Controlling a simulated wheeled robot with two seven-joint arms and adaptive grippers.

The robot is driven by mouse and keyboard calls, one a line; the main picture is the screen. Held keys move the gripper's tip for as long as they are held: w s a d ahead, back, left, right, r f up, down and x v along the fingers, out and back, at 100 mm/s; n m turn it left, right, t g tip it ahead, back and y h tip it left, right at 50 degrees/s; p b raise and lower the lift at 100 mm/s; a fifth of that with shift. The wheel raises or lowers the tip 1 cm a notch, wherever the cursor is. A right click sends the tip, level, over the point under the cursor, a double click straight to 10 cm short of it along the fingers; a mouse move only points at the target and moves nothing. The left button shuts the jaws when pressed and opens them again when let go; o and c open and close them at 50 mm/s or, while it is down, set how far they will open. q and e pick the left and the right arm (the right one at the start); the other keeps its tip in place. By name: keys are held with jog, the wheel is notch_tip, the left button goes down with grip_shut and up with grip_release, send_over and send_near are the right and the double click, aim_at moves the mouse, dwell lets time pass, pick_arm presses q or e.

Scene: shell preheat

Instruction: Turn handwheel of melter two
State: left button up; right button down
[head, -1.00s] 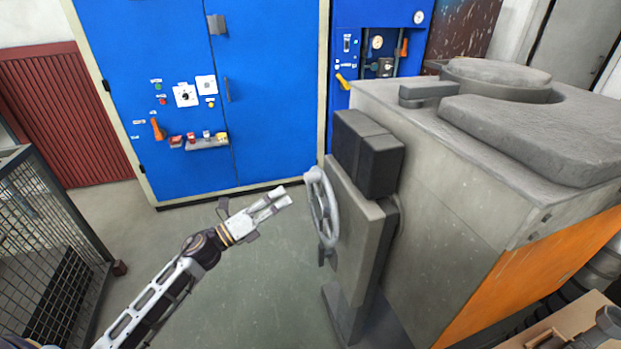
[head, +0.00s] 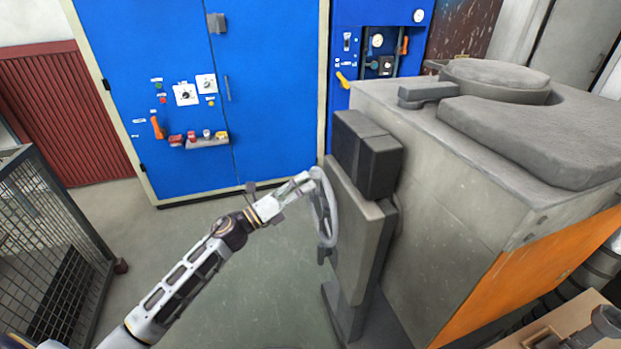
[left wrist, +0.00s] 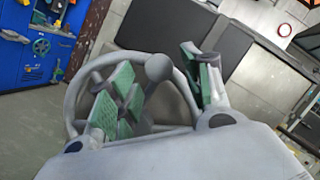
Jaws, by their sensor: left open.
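The grey handwheel (head: 327,212) stands upright on the left side of the melter's grey pedestal (head: 358,235). My left gripper (head: 307,183) is at the wheel's upper near rim in the head view. In the left wrist view the left gripper (left wrist: 165,92) is open, with green-padded fingers spread apart. The handwheel (left wrist: 72,92) lies behind and between them, with its knob (left wrist: 159,68) between the fingers. I cannot tell whether a finger touches the rim. My right gripper is not in view.
The big grey melter (head: 440,170) with an orange lower panel (head: 530,270) fills the right. A blue cabinet (head: 275,90) stands behind. A mesh cage (head: 45,240) is at the left. The floor (head: 270,290) between cage and pedestal is clear.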

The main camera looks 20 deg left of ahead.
aim_at(306, 182)
pick_arm(q)
jog(key=shift+x, duration=1.7)
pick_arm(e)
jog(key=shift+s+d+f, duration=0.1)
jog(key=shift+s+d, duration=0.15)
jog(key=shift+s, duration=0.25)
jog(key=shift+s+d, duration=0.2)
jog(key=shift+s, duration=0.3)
pick_arm(q)
jog(key=shift+c, duration=0.3)
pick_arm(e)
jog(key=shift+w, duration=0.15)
pick_arm(q)
jog(key=shift+c, duration=1.3)
jog(key=shift+a, duration=0.1)
grip_shut()
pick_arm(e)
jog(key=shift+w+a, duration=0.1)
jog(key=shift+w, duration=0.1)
